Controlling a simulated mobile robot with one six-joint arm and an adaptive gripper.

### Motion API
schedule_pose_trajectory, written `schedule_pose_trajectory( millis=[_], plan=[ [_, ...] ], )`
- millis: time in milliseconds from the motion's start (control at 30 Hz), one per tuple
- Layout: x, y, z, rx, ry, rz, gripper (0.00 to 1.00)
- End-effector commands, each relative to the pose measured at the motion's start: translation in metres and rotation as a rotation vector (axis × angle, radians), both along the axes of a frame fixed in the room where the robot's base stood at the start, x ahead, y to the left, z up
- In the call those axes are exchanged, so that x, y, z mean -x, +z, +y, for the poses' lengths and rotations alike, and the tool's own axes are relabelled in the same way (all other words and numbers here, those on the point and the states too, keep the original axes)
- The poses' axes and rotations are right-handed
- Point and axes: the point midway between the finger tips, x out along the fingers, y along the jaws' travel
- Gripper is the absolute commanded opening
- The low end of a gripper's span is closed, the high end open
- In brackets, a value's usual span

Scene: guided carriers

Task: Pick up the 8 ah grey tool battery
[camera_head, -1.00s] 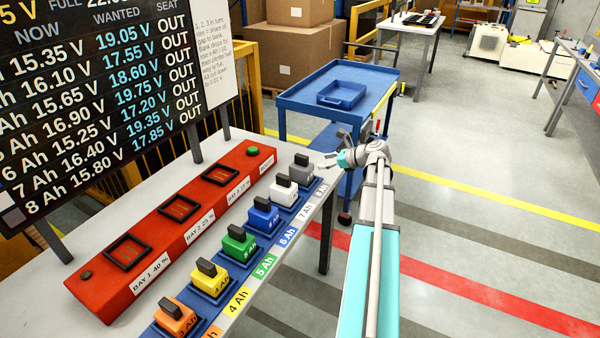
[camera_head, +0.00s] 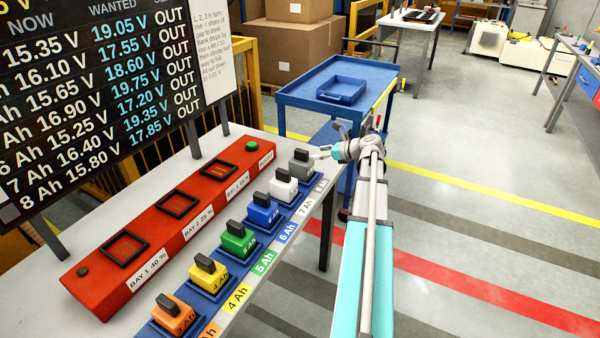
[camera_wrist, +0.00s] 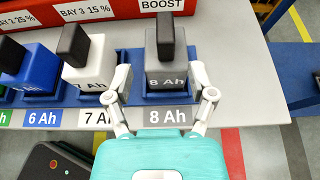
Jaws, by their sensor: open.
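The grey 8 Ah tool battery (camera_head: 301,166) with a dark upright handle stands in a blue holder at the far end of the battery row. In the wrist view the battery (camera_wrist: 168,75) is straight ahead, upright, above its 8 Ah label. My gripper (camera_head: 322,152) is just to the right of the battery in the head view. In the wrist view my gripper (camera_wrist: 164,92) is open, with one finger on each side of the battery's near part. I cannot tell whether the fingers touch it.
The white 7 Ah battery (camera_wrist: 88,72) stands close on the left. A red charger bank (camera_head: 170,215) with several bays lies behind the row. A blue cart (camera_head: 290,97) with a blue tray (camera_head: 342,90) stands beyond the table. Floor to the right is clear.

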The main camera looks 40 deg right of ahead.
Motion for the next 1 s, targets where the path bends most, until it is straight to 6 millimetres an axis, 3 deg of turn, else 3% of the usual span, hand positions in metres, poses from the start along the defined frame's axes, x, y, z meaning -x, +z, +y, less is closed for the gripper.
schedule_pose_trajectory(
  millis=[300, 833, 1000],
  plan=[
    [-0.036, -0.018, 0.014, 0.0, -0.001, 0.0, 0.71],
    [-0.042, -0.02, 0.016, 0.001, -0.002, 0.0, 0.71],
    [-0.053, -0.026, 0.017, 0.001, -0.002, 0.0, 0.71]
  ],
)
